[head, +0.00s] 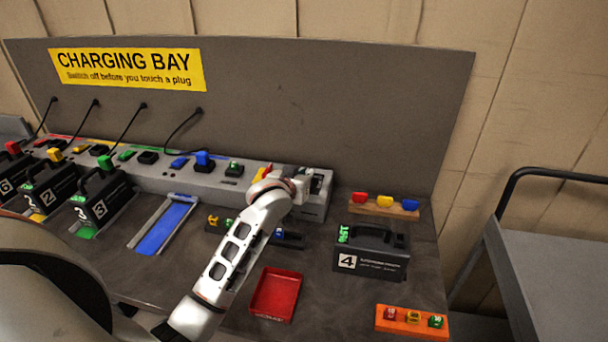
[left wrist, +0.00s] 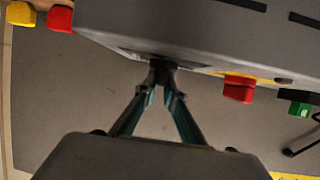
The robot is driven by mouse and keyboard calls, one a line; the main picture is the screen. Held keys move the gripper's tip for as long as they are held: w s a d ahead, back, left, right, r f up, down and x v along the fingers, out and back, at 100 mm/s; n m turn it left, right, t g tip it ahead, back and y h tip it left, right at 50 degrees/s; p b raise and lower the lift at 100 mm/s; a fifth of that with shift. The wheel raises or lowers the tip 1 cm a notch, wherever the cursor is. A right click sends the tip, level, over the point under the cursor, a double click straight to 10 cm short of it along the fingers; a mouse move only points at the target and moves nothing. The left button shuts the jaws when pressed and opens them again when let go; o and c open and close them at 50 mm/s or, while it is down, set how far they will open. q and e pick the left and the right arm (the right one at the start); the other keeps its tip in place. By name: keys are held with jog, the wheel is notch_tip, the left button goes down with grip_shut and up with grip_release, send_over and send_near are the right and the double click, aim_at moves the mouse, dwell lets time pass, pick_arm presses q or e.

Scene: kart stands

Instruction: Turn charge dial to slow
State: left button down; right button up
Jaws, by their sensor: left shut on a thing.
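My left gripper (head: 316,183) is at the right end of the long grey charging console (head: 240,190) in the head view. In the left wrist view its two fingers (left wrist: 160,85) converge and are shut on a small dark knob (left wrist: 160,68), which appears to be the charge dial, on the grey housing (left wrist: 200,25). The fingers hide most of the knob, and I cannot read its setting or any slow mark. In the head view the gripper and wrist hide the dial. My right gripper is in neither view.
A red switch (left wrist: 238,88) is near the fingers. A wooden strip (head: 376,209) bears red, yellow and blue pieces. Battery 4 (head: 371,255), a red tray (head: 276,295) and an orange strip (head: 411,322) are on the bench. A tall grey panel (head: 350,110) stands behind.

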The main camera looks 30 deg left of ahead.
pick_arm(q)
jog(key=shift+s+d+f+n+y, duration=0.1)
jog(key=shift+f+n+y, duration=0.2)
jog(key=shift+n+y, duration=0.3)
jog(key=c, duration=2.1)
grip_release()
jog(key=shift+c, duration=0.2)
jog(key=shift+r, duration=0.1)
jog(key=v, duration=1.2)
jog(key=shift+r, duration=0.15)
